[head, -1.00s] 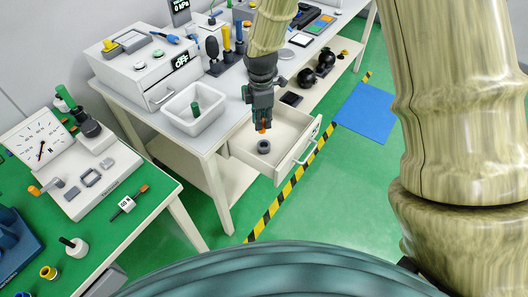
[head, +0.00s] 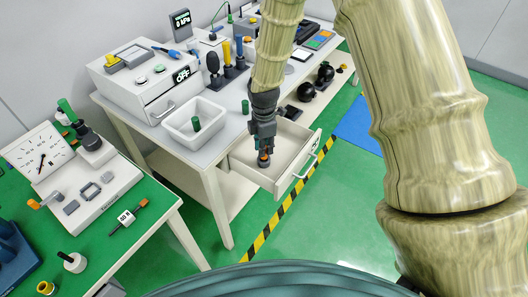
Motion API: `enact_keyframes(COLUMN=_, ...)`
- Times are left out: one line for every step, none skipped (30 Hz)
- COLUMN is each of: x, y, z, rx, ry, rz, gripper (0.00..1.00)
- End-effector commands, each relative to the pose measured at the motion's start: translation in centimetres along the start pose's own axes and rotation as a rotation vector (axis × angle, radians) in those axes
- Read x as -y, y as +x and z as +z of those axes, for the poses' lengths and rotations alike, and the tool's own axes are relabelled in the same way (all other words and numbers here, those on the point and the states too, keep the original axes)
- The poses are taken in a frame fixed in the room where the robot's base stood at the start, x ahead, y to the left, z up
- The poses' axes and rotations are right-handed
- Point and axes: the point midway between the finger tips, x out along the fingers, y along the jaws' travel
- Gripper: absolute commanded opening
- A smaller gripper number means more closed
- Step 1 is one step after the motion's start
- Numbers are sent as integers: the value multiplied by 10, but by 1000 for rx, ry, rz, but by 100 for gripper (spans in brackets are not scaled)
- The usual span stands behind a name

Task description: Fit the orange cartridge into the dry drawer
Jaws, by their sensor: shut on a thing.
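My gripper (head: 263,150) points down inside the open drawer (head: 245,174) under the white-topped bench. It is shut on the orange cartridge (head: 264,155), of which only a small orange patch shows between the fingers. A dark round ring or holder (head: 263,163) stands on the drawer floor right below the fingertips. The cartridge's lower end is at or over this ring; I cannot tell whether it is inside it. The drawer's front with its handle (head: 306,167) faces right, pulled out.
A white tray (head: 172,122) with a green peg (head: 196,124) stands on the bench above the drawer. A white box with an OFF display (head: 181,76) is behind it. A green table (head: 150,222) with a gauge panel is at left. Striped tape (head: 283,210) marks the open floor.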

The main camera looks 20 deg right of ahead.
Motion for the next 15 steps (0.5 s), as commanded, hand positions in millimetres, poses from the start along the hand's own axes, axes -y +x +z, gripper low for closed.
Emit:
enact_keyframes(x=0, y=6, z=0, rx=1, ry=0, rz=-2, gripper=0)
enact_keyframes(x=1, y=10, z=0, rx=1, ry=-1, rz=-2, gripper=0)
enact_keyframes(x=1, y=14, z=0, rx=1, ry=-1, rz=-2, gripper=0)
enact_keyframes(x=0, y=18, z=0, rx=1, ry=-2, rz=-3, gripper=0)
enact_keyframes(x=1, y=22, z=0, rx=1, ry=-2, rz=-3, gripper=0)
enact_keyframes(x=1, y=26, z=0, rx=1, ry=-1, rz=-2, gripper=0)
enact_keyframes(x=1, y=28, z=0, rx=1, ry=-1, rz=-2, gripper=0)
enact_keyframes(x=0, y=30, z=0, rx=1, ry=0, rz=-1, gripper=0)
enact_keyframes(x=0, y=31, z=0, rx=1, ry=0, rz=0, gripper=0)
enact_keyframes(x=0, y=31, z=0, rx=1, ry=0, rz=0, gripper=0)
enact_keyframes(x=0, y=32, z=0, rx=0, ry=0, rz=0, gripper=0)
enact_keyframes(x=0, y=32, z=0, rx=0, ry=0, rz=0, gripper=0)
enact_keyframes(x=0, y=32, z=0, rx=0, ry=0, rz=0, gripper=0)
enact_keyframes(x=0, y=32, z=0, rx=0, ry=0, rz=0, gripper=0)
enact_keyframes(x=0, y=32, z=0, rx=0, ry=0, rz=0, gripper=0)
